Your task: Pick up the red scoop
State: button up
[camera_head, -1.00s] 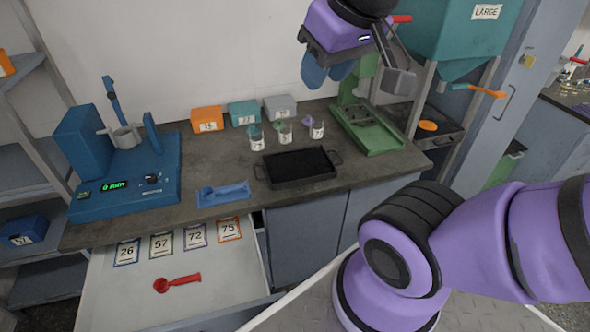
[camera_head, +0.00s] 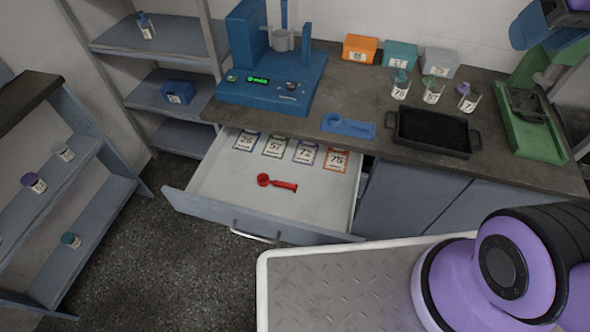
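The red scoop (camera_head: 277,184) lies flat in the open drawer (camera_head: 220,185), its round bowl to the left and its handle to the right. Nothing covers it. My gripper (camera_head: 546,36) shows only in part at the top right edge, high above the worktop and far from the scoop. Its blue fingers point down, and the view does not show clearly how far apart they are. Nothing is seen held in it.
Numbered cards (camera_head: 305,151) lie behind the scoop in the drawer. On the worktop above stand a blue device (camera_head: 270,85), a blue scoop tray (camera_head: 348,126), a black tray (camera_head: 433,132) and several cups. Shelves (camera_head: 75,205) stand left; the floor before the drawer is clear.

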aim_at(263, 179)
jog(key=i+j, duration=0.1)
jog(key=j, duration=0.9)
jog(key=j+z, duration=0.15)
jog(key=j, duration=0.9)
jog(key=i+j, duration=0.1)
jog(key=j, duration=0.3)
jog(key=i+j, duration=0.15)
jog(key=j, duration=0.25)
jog(key=i+j, duration=0.1)
jog(key=j, duration=0.3)
jog(key=z, duration=0.05)
